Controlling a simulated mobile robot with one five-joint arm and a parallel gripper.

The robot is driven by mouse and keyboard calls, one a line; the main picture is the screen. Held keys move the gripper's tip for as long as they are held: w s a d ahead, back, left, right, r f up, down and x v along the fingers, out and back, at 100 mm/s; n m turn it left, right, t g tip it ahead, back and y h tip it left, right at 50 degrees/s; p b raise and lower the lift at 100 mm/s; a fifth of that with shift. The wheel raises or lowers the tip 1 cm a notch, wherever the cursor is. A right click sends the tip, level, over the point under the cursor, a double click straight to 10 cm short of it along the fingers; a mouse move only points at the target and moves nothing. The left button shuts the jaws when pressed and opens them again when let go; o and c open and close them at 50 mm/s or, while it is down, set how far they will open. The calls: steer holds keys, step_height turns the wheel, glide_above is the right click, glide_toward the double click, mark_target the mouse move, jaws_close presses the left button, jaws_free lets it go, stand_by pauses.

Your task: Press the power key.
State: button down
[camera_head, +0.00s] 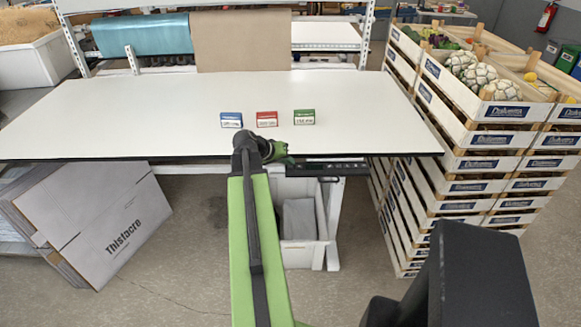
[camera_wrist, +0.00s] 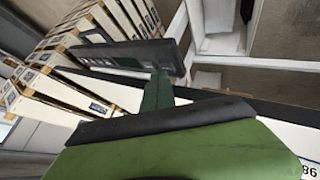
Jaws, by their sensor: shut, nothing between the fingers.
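A black control panel (camera_head: 328,169) hangs under the front edge of the white table (camera_head: 150,110), right of my gripper. My gripper (camera_head: 287,158) is shut and empty at the table's front edge, near the panel's left end. In the wrist view my green fingers (camera_wrist: 160,82) reach up to the panel's near end and overlap it. I cannot tell whether they touch it.
Stacked wooden crates (camera_head: 480,160) with vegetables stand close on the right. A Thistacre carton (camera_head: 95,220) leans at the left.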

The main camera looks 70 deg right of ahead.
mark_target(288, 168)
steer(key=shift+f, duration=0.25)
steer(key=shift+r, duration=0.15)
steer(key=shift+r+p, duration=0.7)
steer(key=shift+r, duration=0.05)
step_height(288, 168, up, 6)
steer(key=p, duration=0.6)
